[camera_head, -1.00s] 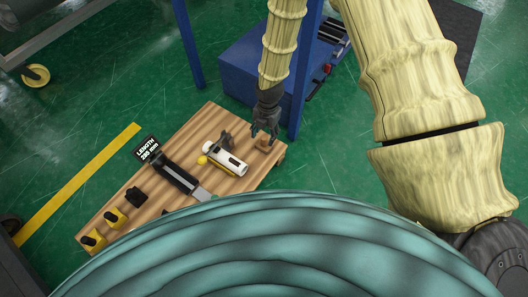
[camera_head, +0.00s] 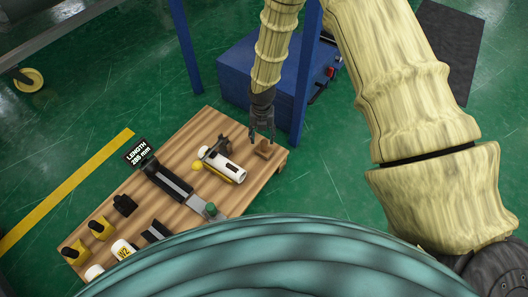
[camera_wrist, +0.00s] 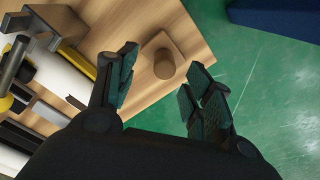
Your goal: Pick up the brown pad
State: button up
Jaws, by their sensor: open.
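The brown pad (camera_head: 264,150) lies on the wooden table near its right corner in the head view. In the wrist view the brown pad (camera_wrist: 162,48) shows as a flat square with a short round knob (camera_wrist: 164,68) on it. My gripper (camera_head: 262,138) is above the table close to the pad. In the wrist view my gripper (camera_wrist: 160,90) is open and empty, with the pad beyond and between its fingertips. No contact with the pad shows.
The wooden table (camera_head: 185,150) also carries a white and yellow roll (camera_head: 224,166), a black measuring fixture (camera_head: 168,182) with a length sign (camera_head: 138,151), and several yellow and black pieces. A blue post (camera_head: 305,75) and blue cabinet (camera_head: 240,70) stand behind the table.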

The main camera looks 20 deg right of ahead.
aim_at(264, 142)
jog(key=shift+s+d+f+b, duration=0.1)
jog(key=shift+d+f+b, duration=0.1)
jog(key=shift+f+b, duration=0.95)
jog(key=shift+s+d+f+b, duration=0.15)
jog(key=shift+f+b, duration=0.6)
jog(key=shift+f, duration=0.8)
jog(key=shift+r, duration=0.1)
grip_shut()
